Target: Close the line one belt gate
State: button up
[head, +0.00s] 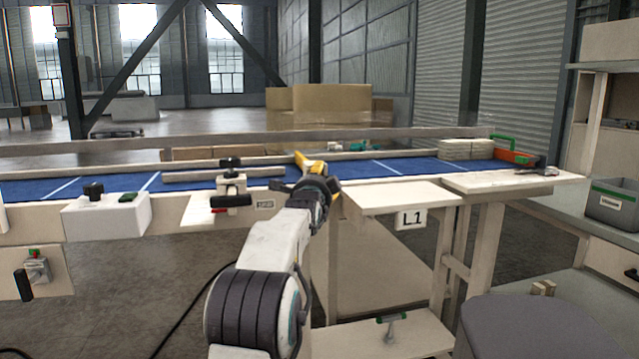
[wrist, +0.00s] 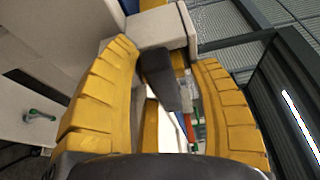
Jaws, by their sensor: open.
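The line one belt (head: 400,167) is a blue conveyor running across the head view, with an L1 sign (head: 411,219) on its near side. A pale bar (head: 225,174), which looks like the gate, lies along the belt left of my gripper. My gripper (head: 316,169) is at the near edge of the belt, partly hidden by my own wrist. In the wrist view my gripper (wrist: 166,60) has its yellow fingers apart. A dark handle-like bar (wrist: 160,78) stands between them beside a pale block (wrist: 162,30). I cannot tell whether the fingers touch it.
A black-knobbed clamp (head: 232,190) and a white control box (head: 106,214) stand along the near edge at left. Pale stacked sheets (head: 468,149) and an orange tool box with a green handle (head: 515,157) are at the right end. A grey bin (head: 612,203) sits far right.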

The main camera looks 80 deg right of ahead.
jog(key=shift+a, duration=0.1)
jog(key=a, duration=1.1)
jog(key=shift+a, duration=0.4)
jog(key=shift+a, duration=0.1)
dwell(0.6)
